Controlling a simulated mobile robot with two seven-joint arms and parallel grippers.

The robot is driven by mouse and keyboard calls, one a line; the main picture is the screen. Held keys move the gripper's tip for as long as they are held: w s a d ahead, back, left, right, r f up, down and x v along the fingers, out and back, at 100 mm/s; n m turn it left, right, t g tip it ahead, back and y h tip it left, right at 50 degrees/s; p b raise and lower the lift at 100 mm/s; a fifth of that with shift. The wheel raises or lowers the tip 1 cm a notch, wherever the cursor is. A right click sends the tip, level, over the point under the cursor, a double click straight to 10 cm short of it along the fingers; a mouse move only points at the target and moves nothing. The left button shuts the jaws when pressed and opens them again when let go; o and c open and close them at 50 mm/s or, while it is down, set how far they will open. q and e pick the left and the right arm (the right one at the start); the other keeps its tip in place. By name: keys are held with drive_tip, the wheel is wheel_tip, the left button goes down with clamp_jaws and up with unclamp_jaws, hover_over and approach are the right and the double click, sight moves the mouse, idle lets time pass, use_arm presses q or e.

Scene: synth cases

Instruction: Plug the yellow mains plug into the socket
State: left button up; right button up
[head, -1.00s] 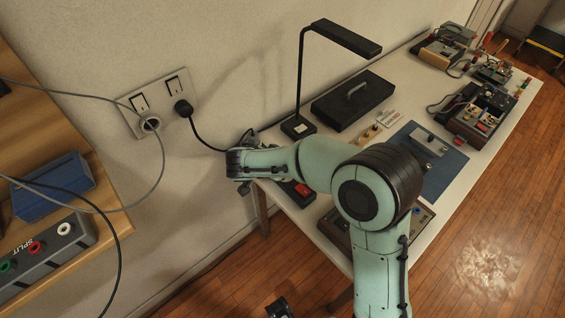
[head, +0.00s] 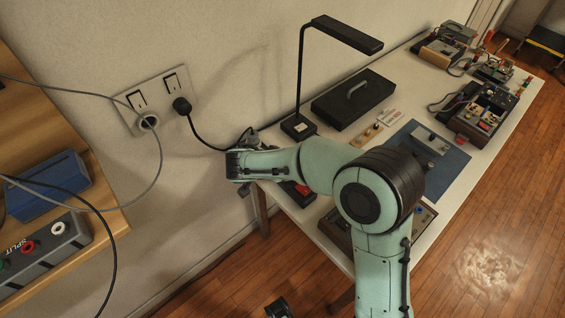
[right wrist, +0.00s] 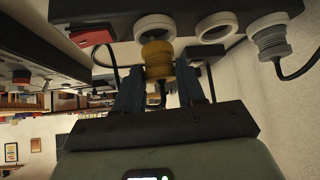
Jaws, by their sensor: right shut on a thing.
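The yellow plug (right wrist: 157,58) is between the blue fingers of my right gripper (right wrist: 161,72) in the right wrist view, and the fingers are shut on it. A dark socket strip (right wrist: 130,8) with several white round sockets is just beyond it. The plug's far end overlaps the rim of one white socket (right wrist: 155,27); I cannot tell whether it touches or enters it. In the head view my right arm reaches over the near end of the white table, its wrist hiding the plug. My left gripper is not in view.
A grey plug (right wrist: 269,41) fills the strip's right socket. A red switch (right wrist: 92,36) is on its left; it also shows in the head view (head: 303,189). A desk lamp (head: 299,127) and a black case (head: 352,98) stand behind my arm. A wall plate (head: 157,98) is at left.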

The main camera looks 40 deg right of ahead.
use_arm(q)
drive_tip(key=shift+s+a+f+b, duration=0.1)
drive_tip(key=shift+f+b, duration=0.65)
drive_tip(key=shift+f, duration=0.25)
use_arm(e)
drive_tip(key=shift+f, duration=0.8)
drive_tip(key=o, duration=1.2)
drive_tip(key=shift+v, duration=0.8)
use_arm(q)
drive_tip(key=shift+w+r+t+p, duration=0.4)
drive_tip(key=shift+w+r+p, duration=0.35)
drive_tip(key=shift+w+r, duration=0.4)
use_arm(e)
drive_tip(key=v, duration=1.2)
